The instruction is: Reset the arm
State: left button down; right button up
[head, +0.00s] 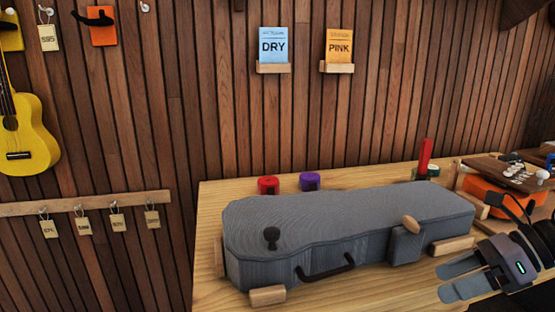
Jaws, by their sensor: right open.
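My right gripper (462,281) is at the lower right of the head view, over the front right part of the wooden table. Its two grey fingers point left and are apart, with nothing between them. It is to the right of a closed grey case (340,222) and looks clear of it. My left gripper is not in view.
The case lies on the table (212,207) among wooden blocks, with a black handle (326,268) in front. Red (268,185) and purple (310,181) rolls stand behind it. An orange object (490,193) is at right. A yellow ukulele (25,130) hangs on the slatted wall.

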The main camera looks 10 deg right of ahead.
jog(key=s+a+f+m+t+h, duration=0.25)
jog(key=f+m+t, duration=0.25)
jog(key=f+m, duration=0.95)
jog(key=s+a+f+m+t+h, duration=0.3)
jog(key=f+m, duration=0.6)
jog(key=m, duration=1)
jog(key=s+a+f+m+g+h, duration=0.1)
jog(key=s+a+f+m, duration=0.2)
jog(key=a+m, duration=0.2)
jog(key=s+a+f+m+g, duration=0.1)
jog(key=s+a+f+m, duration=0.15)
jog(key=a+m, duration=0.3)
notch_tip(320, 180, up, 12)
jog(key=s+d+n+p, duration=0.1)
jog(key=p, duration=1.3)
jog(key=shift+s+d+f+n+h, duration=0.2)
jog(key=shift+d+f+n+h, duration=0.05)
jog(key=shift+d+n+h, duration=0.1)
